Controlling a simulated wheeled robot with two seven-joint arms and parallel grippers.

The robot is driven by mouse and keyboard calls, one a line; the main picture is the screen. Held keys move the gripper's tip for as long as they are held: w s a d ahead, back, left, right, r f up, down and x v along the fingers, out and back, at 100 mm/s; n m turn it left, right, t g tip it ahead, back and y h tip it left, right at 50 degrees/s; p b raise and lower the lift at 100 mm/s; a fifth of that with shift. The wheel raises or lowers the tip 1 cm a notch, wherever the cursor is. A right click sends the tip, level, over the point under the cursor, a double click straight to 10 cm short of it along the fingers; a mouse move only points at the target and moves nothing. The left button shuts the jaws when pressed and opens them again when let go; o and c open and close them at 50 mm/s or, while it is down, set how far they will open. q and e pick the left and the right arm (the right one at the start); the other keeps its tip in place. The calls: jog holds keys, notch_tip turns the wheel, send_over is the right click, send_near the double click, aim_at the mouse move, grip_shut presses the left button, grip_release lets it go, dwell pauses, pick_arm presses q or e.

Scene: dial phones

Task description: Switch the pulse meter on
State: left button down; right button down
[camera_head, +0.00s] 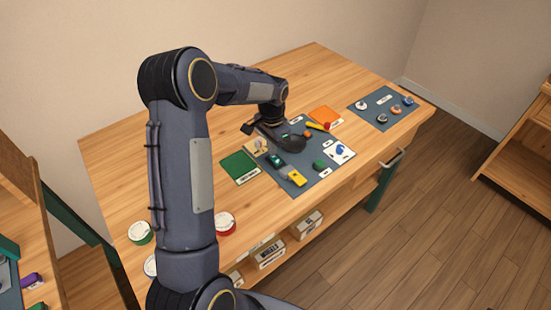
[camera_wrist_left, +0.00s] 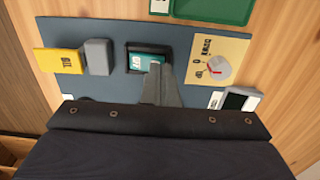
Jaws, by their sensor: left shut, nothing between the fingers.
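On the blue-grey mat (camera_head: 320,175) is a dark-framed unit with a teal face (camera_head: 276,160), which also shows in the left wrist view (camera_wrist_left: 143,60). Beside it is a beige panel with a round dial (camera_wrist_left: 217,68). A small dark-screened device (camera_wrist_left: 240,99) is partly hidden by my wrist. I cannot read which one is the pulse meter. My left gripper (camera_wrist_left: 157,72) is shut and empty, its tips over the lower right of the teal face. Whether they touch it I cannot tell. In the head view my wrist hides the fingertips. My right gripper is not in view.
A yellow piece (camera_wrist_left: 60,61) and a grey block (camera_wrist_left: 98,56) are left of the teal unit in the wrist view. A green tray (camera_head: 239,167) lies beside the mat. Another mat (camera_head: 377,112) with round knobs lies at the far right. The wooden table's back is clear.

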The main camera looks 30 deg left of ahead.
pick_arm(q)
jog(key=shift+f+b, duration=0.3)
jog(key=shift+f, duration=0.25)
jog(key=shift+r, duration=0.1)
jog(key=shift+r+p, duration=2.6)
jog(key=shift+r, duration=0.9)
